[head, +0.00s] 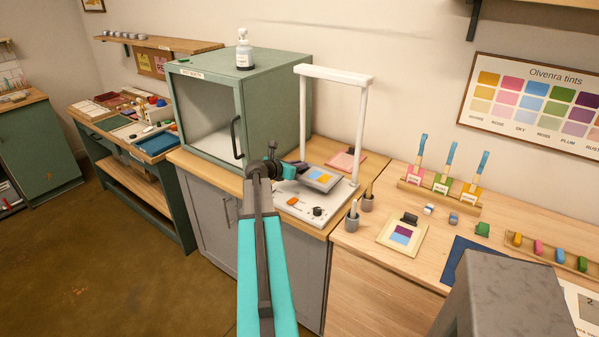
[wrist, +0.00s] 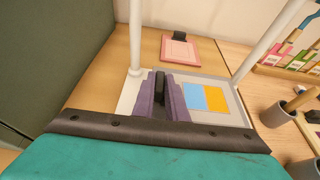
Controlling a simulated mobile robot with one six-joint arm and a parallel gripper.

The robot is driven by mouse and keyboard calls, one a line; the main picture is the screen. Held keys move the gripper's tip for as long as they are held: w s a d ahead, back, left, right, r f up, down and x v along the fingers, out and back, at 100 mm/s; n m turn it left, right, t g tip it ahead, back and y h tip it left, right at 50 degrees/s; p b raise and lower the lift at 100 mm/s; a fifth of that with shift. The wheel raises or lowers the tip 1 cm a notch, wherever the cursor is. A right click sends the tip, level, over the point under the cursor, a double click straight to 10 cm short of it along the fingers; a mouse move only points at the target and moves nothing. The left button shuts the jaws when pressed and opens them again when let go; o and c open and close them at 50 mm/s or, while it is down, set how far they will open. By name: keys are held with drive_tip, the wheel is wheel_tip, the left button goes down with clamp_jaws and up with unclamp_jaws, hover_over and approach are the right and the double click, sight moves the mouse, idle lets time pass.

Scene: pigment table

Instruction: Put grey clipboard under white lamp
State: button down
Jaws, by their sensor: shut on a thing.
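The grey clipboard (head: 321,179), with a blue and a yellow swatch, is held in my gripper (head: 292,170). In the wrist view the jaws (wrist: 160,98) are shut around its black clip, and its grey board (wrist: 235,112) extends to the right. The white lamp (head: 335,75) is a tall frame with two posts and a crossbar over a white base with an orange switch and a black knob. The clipboard is between the posts, below the crossbar and over the base. I cannot tell whether it touches the base. The lamp's left post (wrist: 135,40) is close to the jaws.
A pink clipboard (head: 346,159) lies behind the lamp. A cream clipboard (head: 403,234) and brush cups (head: 352,221) are to the right. A green cabinet (head: 282,100) stands close on the left, with a bottle (head: 244,50) on top.

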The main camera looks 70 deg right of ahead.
drive_tip(key=shift+f, duration=0.1)
drive_tip(key=shift+f+p, duration=0.55)
drive_tip(key=shift+f, duration=1.1)
drive_tip(key=shift+f, duration=0.1)
drive_tip(key=c, duration=1.8)
unclamp_jaws()
drive_tip(key=shift+o, duration=0.2)
drive_tip(key=b+v, duration=0.2)
drive_tip(key=v, duration=1)
drive_tip(key=shift+b, duration=0.35)
